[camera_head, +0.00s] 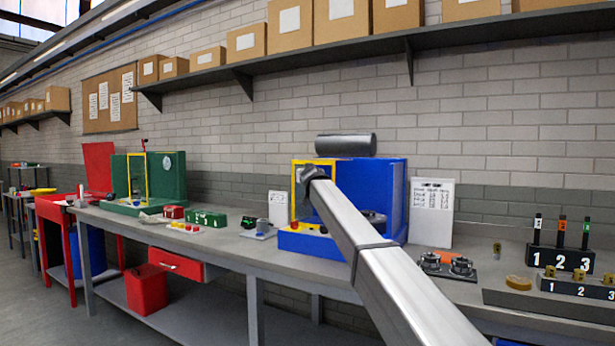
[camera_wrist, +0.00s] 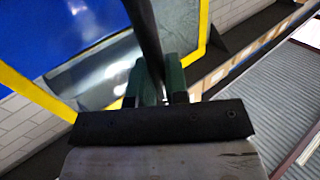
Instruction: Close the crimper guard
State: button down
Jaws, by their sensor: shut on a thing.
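The crimper is likely the blue machine (camera_head: 391,190) on the bench, with a dark cylinder (camera_head: 345,145) on top. Its guard is a yellow frame (camera_head: 296,168) standing upright at the machine's left front; a clear pane with the yellow frame (camera_wrist: 40,93) fills much of the wrist view. My gripper (camera_wrist: 155,82) has green fingers shut on a dark bar (camera_wrist: 143,35), which looks like the guard's handle. In the head view my gripper (camera_head: 309,176) is at the guard, and my arm hides part of the machine. I cannot tell how far the guard stands open.
A green machine (camera_head: 170,178) with its own yellow frame stands farther left. A white sheet on a stand (camera_head: 432,212) is right of the crimper, with dark round parts (camera_head: 447,265) in front. Numbered blocks (camera_head: 562,258) stand at the far right. A shelf (camera_head: 440,38) of boxes runs above.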

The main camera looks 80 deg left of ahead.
jog(key=w+d, duration=1.3)
jog(key=w, duration=0.2)
jog(key=shift+w+d, duration=0.3)
jog(key=shift+w, duration=0.1)
jog(key=c, duration=1.1)
grip_release()
jog(key=shift+w, duration=0.15)
jog(key=shift+c, duration=0.2)
jog(key=shift+d, duration=0.15)
jog(key=s+d, duration=0.1)
jog(key=d, duration=0.9)
jog(key=shift+s+d, duration=0.2)
jog(key=shift+d, duration=0.05)
